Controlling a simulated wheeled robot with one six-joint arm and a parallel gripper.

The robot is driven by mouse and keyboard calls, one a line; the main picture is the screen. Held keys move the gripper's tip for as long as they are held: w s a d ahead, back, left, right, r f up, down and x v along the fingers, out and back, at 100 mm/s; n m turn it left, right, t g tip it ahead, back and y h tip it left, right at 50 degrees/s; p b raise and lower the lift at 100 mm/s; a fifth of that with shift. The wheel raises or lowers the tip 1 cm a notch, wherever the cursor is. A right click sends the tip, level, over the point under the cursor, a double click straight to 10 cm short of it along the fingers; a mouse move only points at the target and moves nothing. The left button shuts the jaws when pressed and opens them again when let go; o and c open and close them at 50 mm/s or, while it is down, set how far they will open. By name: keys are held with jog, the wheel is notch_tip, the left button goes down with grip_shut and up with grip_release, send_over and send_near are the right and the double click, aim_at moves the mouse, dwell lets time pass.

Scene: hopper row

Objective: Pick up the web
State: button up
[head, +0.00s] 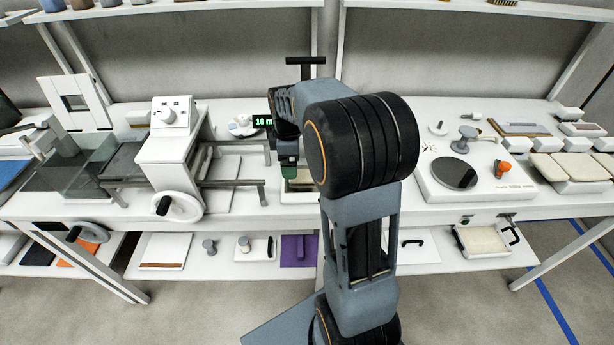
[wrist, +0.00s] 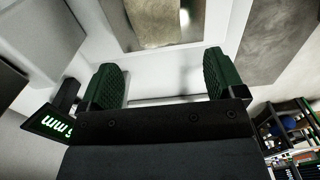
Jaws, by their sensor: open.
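My gripper (wrist: 160,66) is open, its two dark green ridged fingers well apart with nothing between them. In the head view my gripper (head: 288,163) points down over the middle of the bench, mostly hidden by my arm. In the head view only a bit of this beige piece (head: 303,177) shows beside the gripper.
A white machine with a handwheel (head: 177,206) and metal rails stands left of my gripper. A white unit with a dark disc (head: 454,173) is to the right. Beige pads (head: 583,167) lie at far right. A lower shelf holds a purple sheet (head: 299,250) and a tray (head: 483,240).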

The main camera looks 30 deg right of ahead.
jog(key=shift+f, duration=2.4)
jog(key=c, duration=1.1)
jog(key=shift+r, duration=0.1)
jog(key=shift+r, duration=0.55)
jog(key=s+a+r, duration=0.3)
jog(key=r, duration=0.1)
jog(key=s+a+r+b, duration=0.1)
jog(key=s+a+r, duration=0.6)
jog(key=shift+r, duration=0.35)
